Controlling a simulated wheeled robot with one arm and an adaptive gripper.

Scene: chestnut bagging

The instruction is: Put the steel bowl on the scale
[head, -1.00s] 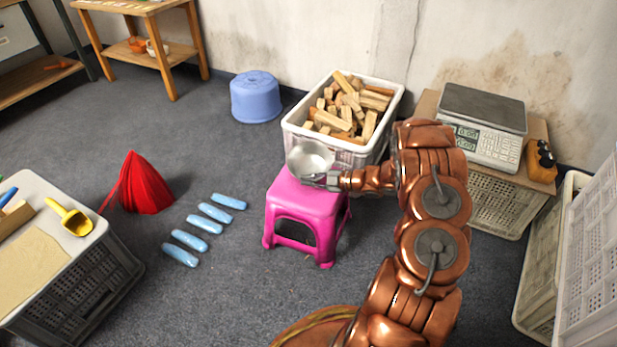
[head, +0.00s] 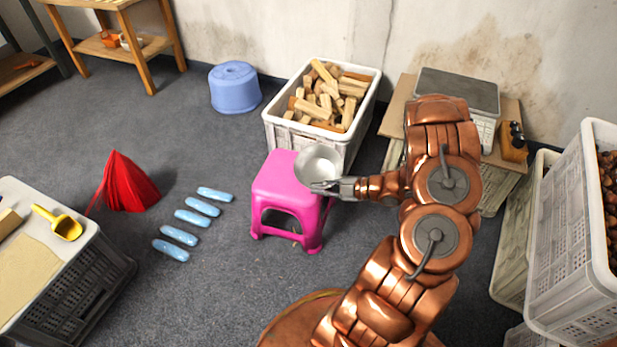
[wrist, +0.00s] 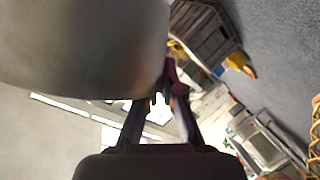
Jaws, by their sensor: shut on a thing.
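The steel bowl (head: 318,163) is a shiny silver bowl, held upright beside the right edge of the pink stool's top. My gripper (head: 330,186) is shut on its rim from the right. In the wrist view the bowl (wrist: 85,45) fills the upper left, large and blurred, with my gripper (wrist: 160,100) at its edge. The scale (head: 458,90) has a dark flat platform and stands on a board over a crate at the back right. My arm hides most of its front, and nothing shows on its platform.
The pink stool (head: 283,183) stands below and left of the bowl. A white crate of wood blocks (head: 292,137) stands behind it. A dark and orange object (head: 513,142) sits right of the scale. A tall white crate (head: 562,230) stands at the right.

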